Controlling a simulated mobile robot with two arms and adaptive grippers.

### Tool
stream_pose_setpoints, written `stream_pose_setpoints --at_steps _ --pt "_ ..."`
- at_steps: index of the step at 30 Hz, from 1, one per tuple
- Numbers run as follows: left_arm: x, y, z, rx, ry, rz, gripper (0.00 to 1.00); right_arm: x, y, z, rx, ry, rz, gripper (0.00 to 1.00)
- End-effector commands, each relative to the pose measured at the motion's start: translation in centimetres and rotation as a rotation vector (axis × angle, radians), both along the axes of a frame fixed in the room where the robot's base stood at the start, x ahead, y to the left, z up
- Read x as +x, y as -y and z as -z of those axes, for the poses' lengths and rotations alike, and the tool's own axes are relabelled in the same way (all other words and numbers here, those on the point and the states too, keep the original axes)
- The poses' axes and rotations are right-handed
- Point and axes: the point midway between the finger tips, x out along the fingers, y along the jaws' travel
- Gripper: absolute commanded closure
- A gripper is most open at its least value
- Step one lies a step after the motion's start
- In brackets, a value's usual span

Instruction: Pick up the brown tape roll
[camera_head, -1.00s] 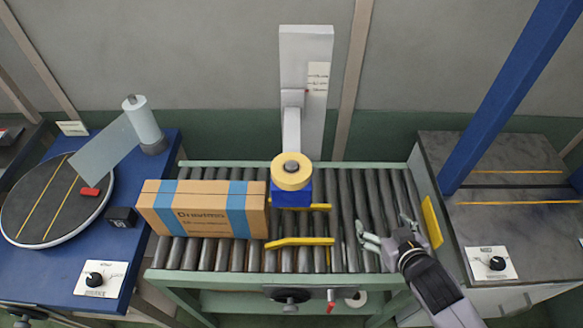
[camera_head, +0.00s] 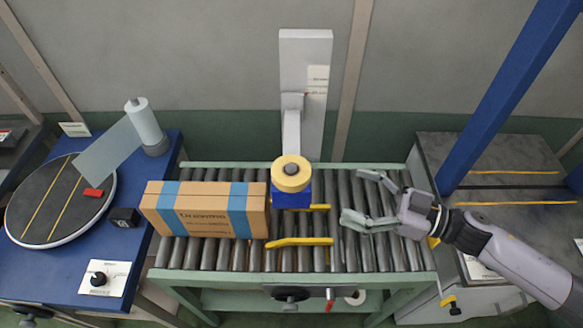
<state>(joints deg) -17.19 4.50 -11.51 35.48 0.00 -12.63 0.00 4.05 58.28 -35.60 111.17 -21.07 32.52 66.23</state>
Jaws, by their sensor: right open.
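A tan-yellow tape roll (camera_head: 291,173), the nearest match to a brown roll, sits on top of the blue taping head (camera_head: 291,196) above the roller conveyor. Its dark hub shows at the centre. My right gripper (camera_head: 359,200) is over the right half of the rollers, to the right of the roll and apart from it. Its fingers are spread open, point left toward the taping head, and hold nothing. My left gripper is out of view.
A cardboard box (camera_head: 206,212) with blue tape stands on the conveyor (camera_head: 345,256), left of the taping head. A grey column (camera_head: 305,85) rises behind. Yellow guide bars (camera_head: 300,242) lie near the head.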

Motion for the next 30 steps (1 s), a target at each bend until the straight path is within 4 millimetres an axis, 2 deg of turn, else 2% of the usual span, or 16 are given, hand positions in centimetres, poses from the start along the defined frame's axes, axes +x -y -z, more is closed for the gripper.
stream_pose_setpoints --at_steps 1,3,9,17,24,30 --pt "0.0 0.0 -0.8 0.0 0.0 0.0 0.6 0.6 -1.2 -0.7 0.006 0.005 0.0 0.17" --pt "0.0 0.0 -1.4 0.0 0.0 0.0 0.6 1.2 -2.6 -0.7 0.005 0.004 0.0 0.17" --pt "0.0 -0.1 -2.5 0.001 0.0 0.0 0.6 2.6 -6.0 -0.4 0.003 0.001 0.001 0.17" --pt "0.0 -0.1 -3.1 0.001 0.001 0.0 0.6 3.3 -7.7 -0.2 0.001 0.001 0.003 0.17" --pt "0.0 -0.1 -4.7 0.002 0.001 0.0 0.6 4.6 -10.8 -0.2 0.003 0.001 0.002 0.17" --pt "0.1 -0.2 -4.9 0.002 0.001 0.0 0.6 5.1 -12.0 0.2 0.0 0.0 0.002 0.17"
